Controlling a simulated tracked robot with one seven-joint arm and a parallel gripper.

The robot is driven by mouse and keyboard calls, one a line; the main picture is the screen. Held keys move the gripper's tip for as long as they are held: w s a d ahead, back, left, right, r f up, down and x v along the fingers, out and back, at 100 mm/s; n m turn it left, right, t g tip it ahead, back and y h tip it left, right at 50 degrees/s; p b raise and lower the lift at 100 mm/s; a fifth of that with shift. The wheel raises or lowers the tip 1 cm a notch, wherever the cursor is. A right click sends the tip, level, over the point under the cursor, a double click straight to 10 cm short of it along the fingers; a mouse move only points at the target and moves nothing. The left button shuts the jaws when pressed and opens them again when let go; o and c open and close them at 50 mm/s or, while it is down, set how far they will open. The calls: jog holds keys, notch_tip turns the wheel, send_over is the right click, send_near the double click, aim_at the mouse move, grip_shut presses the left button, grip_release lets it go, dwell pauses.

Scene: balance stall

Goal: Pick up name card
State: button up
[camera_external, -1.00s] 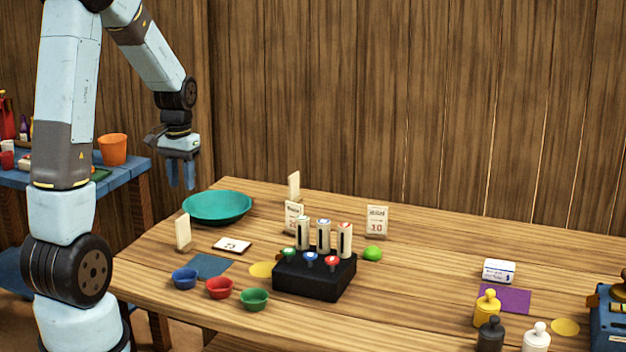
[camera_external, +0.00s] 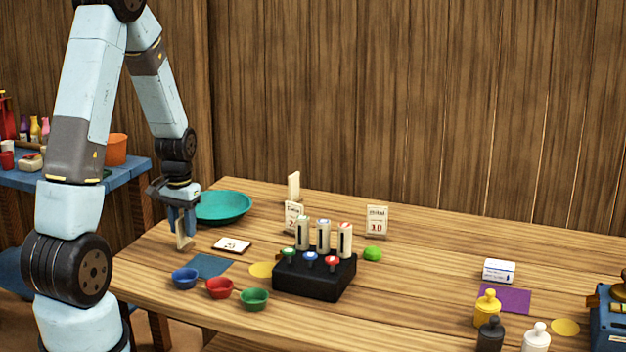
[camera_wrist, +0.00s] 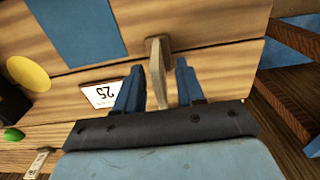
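A thin upright wooden card (camera_external: 181,241) stands on a small foot at the left of the table; its printed face is turned away. It also shows from above in the wrist view (camera_wrist: 157,58). My gripper (camera_external: 182,228) is open and points down over this card. In the wrist view, its two blue fingers (camera_wrist: 158,75) stand on either side of the card, with a gap on both sides. A flat white card (camera_external: 232,245) lies to the right of it; in the wrist view it reads 25 (camera_wrist: 102,94). No name is readable on either.
A teal bowl (camera_external: 222,207) stands just behind my gripper. A blue mat (camera_external: 210,265) and small blue (camera_external: 185,278), red (camera_external: 219,288) and green (camera_external: 254,299) bowls lie in front. A black block with tubes (camera_external: 315,277) and other standing cards (camera_external: 377,222) are further right.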

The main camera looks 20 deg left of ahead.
jog(key=shift+f, duration=0.6)
grip_shut()
